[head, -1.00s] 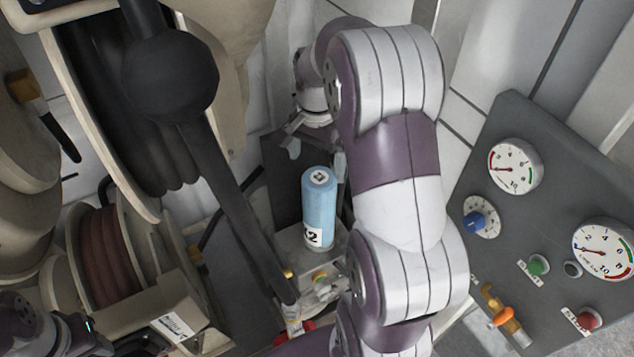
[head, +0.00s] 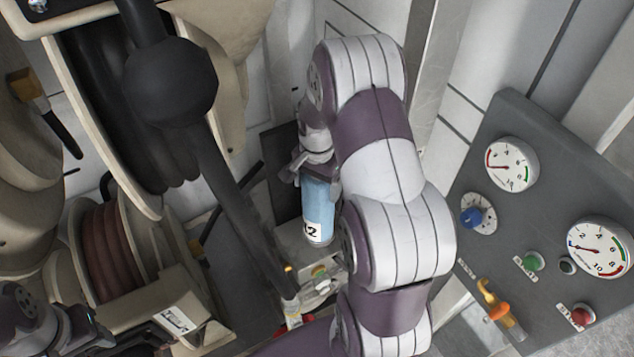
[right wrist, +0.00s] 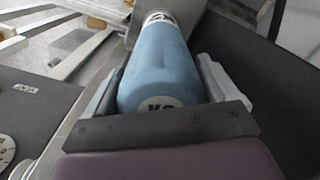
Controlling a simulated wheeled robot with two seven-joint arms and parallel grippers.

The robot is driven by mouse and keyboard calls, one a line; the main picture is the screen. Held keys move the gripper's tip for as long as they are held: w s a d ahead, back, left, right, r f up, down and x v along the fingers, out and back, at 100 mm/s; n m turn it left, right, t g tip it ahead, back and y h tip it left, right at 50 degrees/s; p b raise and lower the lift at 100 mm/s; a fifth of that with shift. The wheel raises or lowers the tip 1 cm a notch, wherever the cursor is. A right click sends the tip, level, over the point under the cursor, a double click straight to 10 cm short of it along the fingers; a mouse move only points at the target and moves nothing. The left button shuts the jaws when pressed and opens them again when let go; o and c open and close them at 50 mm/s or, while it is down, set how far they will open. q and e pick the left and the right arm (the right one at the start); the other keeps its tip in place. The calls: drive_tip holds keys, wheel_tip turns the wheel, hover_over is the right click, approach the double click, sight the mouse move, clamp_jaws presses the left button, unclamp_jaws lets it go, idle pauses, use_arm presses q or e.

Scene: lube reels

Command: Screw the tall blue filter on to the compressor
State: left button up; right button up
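The tall blue filter (head: 318,208) stands upright in the head view, with a white label near its lower end. Its base meets a grey block with brass fittings (head: 318,272), apparently part of the compressor; the joint between them cannot be made out. My right gripper (head: 316,178) is at the filter's top, one finger on each side. In the right wrist view the filter (right wrist: 165,65) lies between the spread fingers (right wrist: 160,85), very close to both; firm contact is not clear. My left gripper (head: 150,338) is at the lower left, dark and partly cut off.
A grey control panel (head: 540,190) with gauges, knobs and buttons stands at right. Hose reels (head: 105,255) fill the left side. A black ball on a hose (head: 170,78) hangs in front of them. My right arm hides the area right of the filter.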

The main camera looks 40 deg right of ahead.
drive_tip(key=shift+w+r+m+p, duration=0.15)
drive_tip(key=shift+m+p, duration=0.3)
drive_tip(key=shift+m, duration=2.15)
drive_tip(key=shift+m+p, duration=0.5)
drive_tip(key=shift+m, duration=0.2)
drive_tip(key=m, duration=0.1)
drive_tip(key=m+p, duration=0.1)
drive_tip(key=m, duration=0.1)
drive_tip(key=shift+w+f+m, duration=0.15)
drive_tip(key=shift+f+m, duration=0.05)
drive_tip(key=shift+m, duration=0.1)
drive_tip(key=o, duration=1.1)
drive_tip(key=shift+o, duration=0.2)
drive_tip(key=shift+r, duration=0.15)
